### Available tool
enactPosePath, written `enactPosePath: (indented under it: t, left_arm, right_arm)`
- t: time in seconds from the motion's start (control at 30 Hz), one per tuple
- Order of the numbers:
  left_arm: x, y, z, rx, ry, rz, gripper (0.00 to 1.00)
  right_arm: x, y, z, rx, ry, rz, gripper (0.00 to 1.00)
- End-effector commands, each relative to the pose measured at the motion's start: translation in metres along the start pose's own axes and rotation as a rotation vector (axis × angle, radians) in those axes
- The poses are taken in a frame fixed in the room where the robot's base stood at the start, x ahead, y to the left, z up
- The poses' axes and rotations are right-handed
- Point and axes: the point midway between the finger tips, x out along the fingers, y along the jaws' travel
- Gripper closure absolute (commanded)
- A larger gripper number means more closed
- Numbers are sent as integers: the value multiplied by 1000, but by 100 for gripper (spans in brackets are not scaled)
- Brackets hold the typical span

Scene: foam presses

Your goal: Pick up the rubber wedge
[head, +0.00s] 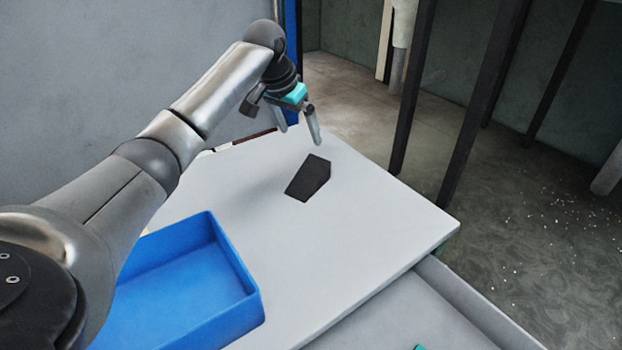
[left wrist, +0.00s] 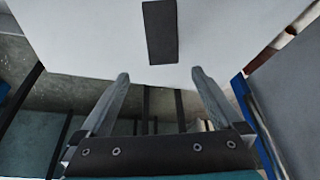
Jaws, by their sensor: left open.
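The rubber wedge (head: 308,178) is a dark, angular block lying on the white tabletop, right of the middle of the table. It also shows in the left wrist view (left wrist: 160,32) as a dark rectangle at the top centre. My left gripper (head: 300,134) is open and empty above the table, a little beyond the wedge and apart from it. In the left wrist view its two fingers (left wrist: 160,76) are spread wide with nothing between them, and the wedge lies beyond their tips. My right gripper is not in view.
A blue open tray (head: 232,262) sits on the white table (head: 370,215) at the near left and looks empty. Dark upright posts (head: 480,105) stand past the table's right edge. A blue upright (head: 291,40) stands behind my left wrist. The table around the wedge is clear.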

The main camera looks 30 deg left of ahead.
Motion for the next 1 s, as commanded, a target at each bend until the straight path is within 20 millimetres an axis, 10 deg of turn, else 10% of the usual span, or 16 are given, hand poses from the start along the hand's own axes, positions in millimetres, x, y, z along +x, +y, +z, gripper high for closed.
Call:
enactPosePath:
  t: [0.2,0.6,1.0]
  left_arm:
    - [16,0,5,-1,0,0,0]
    - [90,0,6,-1,-1,0,0]
    - [122,0,7,-1,-1,-1,0]
  right_arm:
    - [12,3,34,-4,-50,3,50]
    - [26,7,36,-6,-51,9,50]
    - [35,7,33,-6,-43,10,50]
